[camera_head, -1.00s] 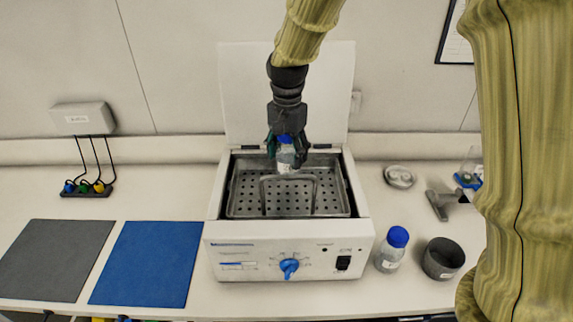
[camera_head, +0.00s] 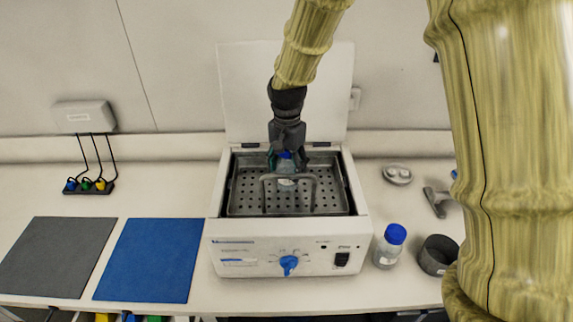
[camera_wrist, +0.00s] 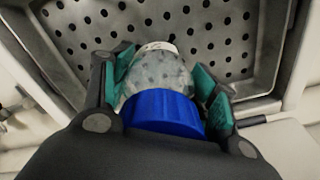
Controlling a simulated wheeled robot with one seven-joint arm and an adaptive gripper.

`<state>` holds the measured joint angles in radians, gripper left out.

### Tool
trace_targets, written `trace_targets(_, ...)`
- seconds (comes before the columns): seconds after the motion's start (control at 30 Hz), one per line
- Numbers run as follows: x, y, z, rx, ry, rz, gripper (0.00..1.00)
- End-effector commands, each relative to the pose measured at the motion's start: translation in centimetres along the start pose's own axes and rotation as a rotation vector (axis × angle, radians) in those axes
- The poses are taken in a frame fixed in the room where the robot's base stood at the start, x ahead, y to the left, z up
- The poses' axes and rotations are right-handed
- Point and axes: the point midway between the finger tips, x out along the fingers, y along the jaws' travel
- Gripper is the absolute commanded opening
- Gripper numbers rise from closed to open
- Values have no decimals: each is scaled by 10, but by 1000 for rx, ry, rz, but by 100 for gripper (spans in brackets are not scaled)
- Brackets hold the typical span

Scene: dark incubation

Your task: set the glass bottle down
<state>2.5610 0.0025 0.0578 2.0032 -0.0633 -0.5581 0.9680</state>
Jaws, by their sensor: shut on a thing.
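My gripper (camera_head: 287,160) is shut on a glass bottle with a blue cap. The bottle (camera_head: 287,184) is upright, inside the open water bath (camera_head: 222,190), low over its perforated metal tray. In the wrist view the bottle (camera_wrist: 158,75) sits between the green finger pads of my gripper (camera_wrist: 165,75), its blue cap towards the camera. The perforated tray (camera_wrist: 215,20) shows beyond it. I cannot tell whether the bottle's base touches the tray.
A second blue-capped bottle (camera_head: 389,246) and a dark round cup (camera_head: 438,255) stand right of the bath. The raised lid (camera_head: 240,90) is behind my gripper. Blue (camera_head: 150,260) and grey (camera_head: 55,257) mats lie clear on the left. A metal handle crosses the tray near the bottle.

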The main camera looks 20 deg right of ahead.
Motion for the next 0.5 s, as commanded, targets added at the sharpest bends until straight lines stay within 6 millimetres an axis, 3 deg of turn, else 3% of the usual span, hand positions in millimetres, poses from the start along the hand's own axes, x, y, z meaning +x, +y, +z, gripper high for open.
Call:
trace_targets(0.03,1,0,0,0,0,0,63)
trace_targets(0.13,0,0,0,0,0,0,81)
trace_targets(0.5,-1,0,0,0,0,0,81)
